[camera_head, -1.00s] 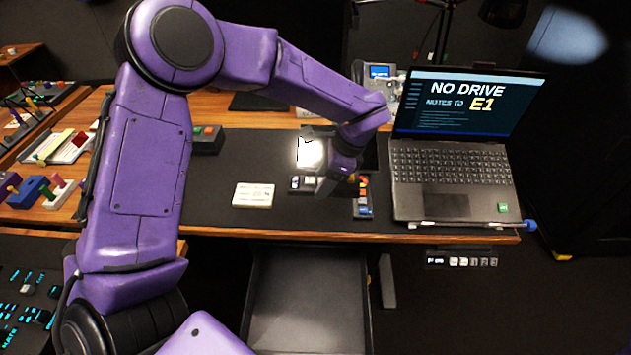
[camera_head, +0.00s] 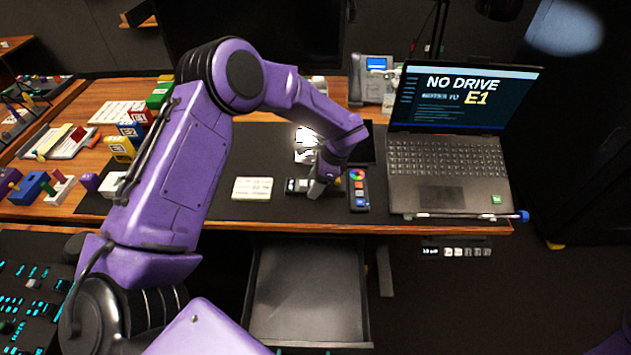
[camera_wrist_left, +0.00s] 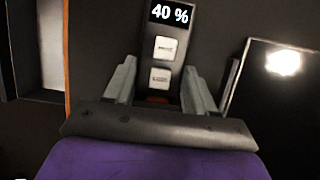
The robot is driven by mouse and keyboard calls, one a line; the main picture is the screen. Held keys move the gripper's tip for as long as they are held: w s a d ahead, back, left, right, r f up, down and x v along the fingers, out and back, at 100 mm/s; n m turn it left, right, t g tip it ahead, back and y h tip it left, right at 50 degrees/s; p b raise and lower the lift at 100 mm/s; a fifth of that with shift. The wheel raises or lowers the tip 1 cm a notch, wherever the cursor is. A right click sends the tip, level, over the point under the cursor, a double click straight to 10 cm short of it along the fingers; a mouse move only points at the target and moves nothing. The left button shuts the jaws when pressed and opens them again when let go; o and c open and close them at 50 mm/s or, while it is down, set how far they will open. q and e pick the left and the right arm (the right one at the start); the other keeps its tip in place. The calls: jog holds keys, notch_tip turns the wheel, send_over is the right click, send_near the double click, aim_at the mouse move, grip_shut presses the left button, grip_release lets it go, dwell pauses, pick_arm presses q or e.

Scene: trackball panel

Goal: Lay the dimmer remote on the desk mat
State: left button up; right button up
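The dimmer remote (camera_head: 291,185) is a dark bar with a small display and pale buttons. In the left wrist view the remote (camera_wrist_left: 167,48) shows "40 %" and two white buttons, with its near end between the fingers. My left gripper (camera_head: 317,186) is shut on that end; the finger contact is partly hidden. It shows in the left wrist view too (camera_wrist_left: 158,92). The remote is over the black desk mat (camera_head: 225,152), low; I cannot tell if it touches. My right gripper is not in view.
A remote with a colour wheel (camera_head: 358,190) lies just right of the gripper. The laptop (camera_head: 450,170) stands further right. A cream card (camera_head: 252,188) lies on the mat to the left. An open drawer (camera_head: 305,295) is below the desk edge. Coloured blocks (camera_head: 120,148) stand at left.

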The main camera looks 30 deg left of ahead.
pick_arm(q)
jog(key=o, duration=0.4)
jog(key=shift+c, duration=0.2)
jog(key=shift+r+p, duration=0.35)
jog(key=shift+p, duration=0.05)
jog(key=b+v, duration=0.2)
jog(key=v, duration=0.9)
jog(key=shift+d+r, duration=0.15)
jog(key=shift+r, duration=0.1)
